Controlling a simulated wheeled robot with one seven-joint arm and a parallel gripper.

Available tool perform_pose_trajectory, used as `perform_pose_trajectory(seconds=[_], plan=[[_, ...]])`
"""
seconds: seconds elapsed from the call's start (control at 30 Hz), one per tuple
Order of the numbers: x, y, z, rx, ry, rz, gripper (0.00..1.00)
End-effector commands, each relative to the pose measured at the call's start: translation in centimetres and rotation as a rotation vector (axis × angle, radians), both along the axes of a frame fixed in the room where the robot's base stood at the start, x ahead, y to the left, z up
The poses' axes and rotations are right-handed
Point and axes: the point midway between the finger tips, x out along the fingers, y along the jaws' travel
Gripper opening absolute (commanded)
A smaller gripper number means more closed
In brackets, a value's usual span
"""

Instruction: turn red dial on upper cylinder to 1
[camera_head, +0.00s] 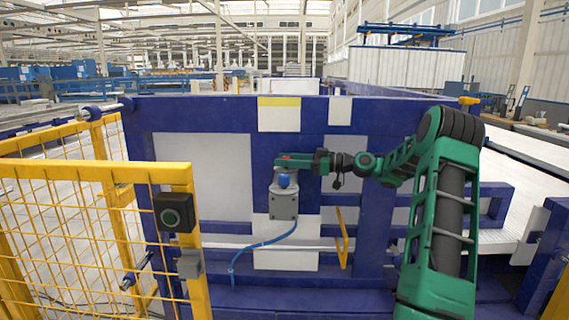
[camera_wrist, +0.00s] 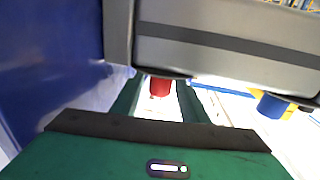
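The red dial (camera_wrist: 160,87) shows in the wrist view between the two green fingers of my gripper (camera_wrist: 158,98), with pale gaps on both sides of it. The fingers look open and not closed on the dial. In the head view my gripper (camera_head: 281,163) reaches in from the right, level, at the top of a grey unit on the blue frame. A small patch of red (camera_head: 286,157) shows at the fingers there; most of the dial is hidden. A blue dial (camera_head: 284,180) sits just below the gripper, and also shows at right in the wrist view (camera_wrist: 272,105). The dial's markings cannot be read.
The grey unit (camera_head: 284,204) has a blue hose (camera_head: 262,246) curving down left. A yellow mesh fence (camera_head: 75,215) with a black button box (camera_head: 174,212) stands at left. A yellow bar (camera_head: 342,238) slants at lower right. Blue frame beams surround the panel.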

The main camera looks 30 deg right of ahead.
Motion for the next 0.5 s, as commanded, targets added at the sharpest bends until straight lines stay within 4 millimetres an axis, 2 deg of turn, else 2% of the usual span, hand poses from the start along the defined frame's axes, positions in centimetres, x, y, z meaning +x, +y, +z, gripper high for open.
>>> perform_pose_trajectory(seconds=[0.33, 0.5], plan=[[-0.1, -0.1, 0.1, -0.001, -0.002, -0.001, 0.43], [-1.3, -1.5, 0.0, -0.001, -0.001, -0.003, 0.43]])
